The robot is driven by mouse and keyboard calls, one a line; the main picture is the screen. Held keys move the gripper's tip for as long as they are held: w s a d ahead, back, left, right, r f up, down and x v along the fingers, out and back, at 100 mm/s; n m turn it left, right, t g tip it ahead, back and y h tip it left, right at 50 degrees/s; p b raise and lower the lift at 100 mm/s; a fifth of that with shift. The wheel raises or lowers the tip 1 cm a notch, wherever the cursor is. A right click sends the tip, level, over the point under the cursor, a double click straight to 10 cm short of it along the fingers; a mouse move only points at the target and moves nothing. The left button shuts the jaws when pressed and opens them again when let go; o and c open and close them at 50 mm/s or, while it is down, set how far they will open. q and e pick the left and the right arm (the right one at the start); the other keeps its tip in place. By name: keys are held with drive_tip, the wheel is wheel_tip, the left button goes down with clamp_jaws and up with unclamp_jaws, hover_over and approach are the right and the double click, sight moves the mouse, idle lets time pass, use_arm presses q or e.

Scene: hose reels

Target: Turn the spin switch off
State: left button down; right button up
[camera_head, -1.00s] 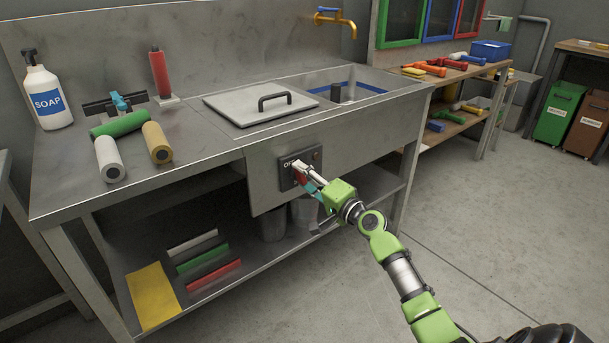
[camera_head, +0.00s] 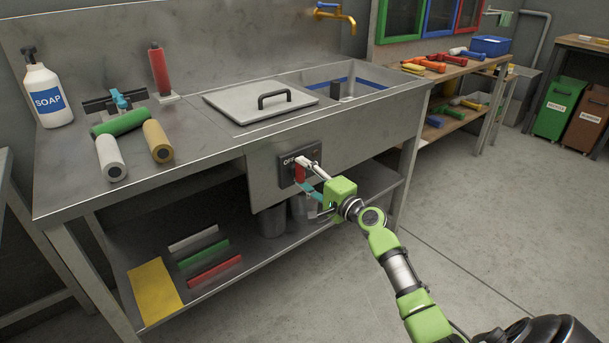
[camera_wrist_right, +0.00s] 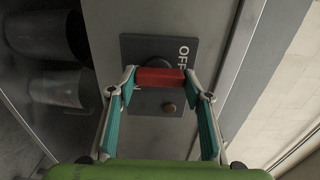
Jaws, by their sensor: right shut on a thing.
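The spin switch is a dark plate (camera_head: 287,171) on the front panel of the steel sink unit, with a red handle (camera_head: 300,172) and the word OFF at its upper part. In the right wrist view the red handle (camera_wrist_right: 160,78) lies crosswise between the two fingertips, and OFF shows beside it on the plate (camera_wrist_right: 140,48). A small brownish round part (camera_wrist_right: 169,107) sits on the same plate. My right gripper (camera_head: 304,172) is shut on the red handle, with a finger on each end of it. My left gripper is not in view.
A steel lid (camera_head: 250,104) with a black handle covers part of the sink top.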

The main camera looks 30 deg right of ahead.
drive_tip(key=o, duration=1.1)
drive_tip(key=s, duration=0.8)
drive_tip(key=s+d, duration=0.1)
drive_tip(key=s, duration=0.3)
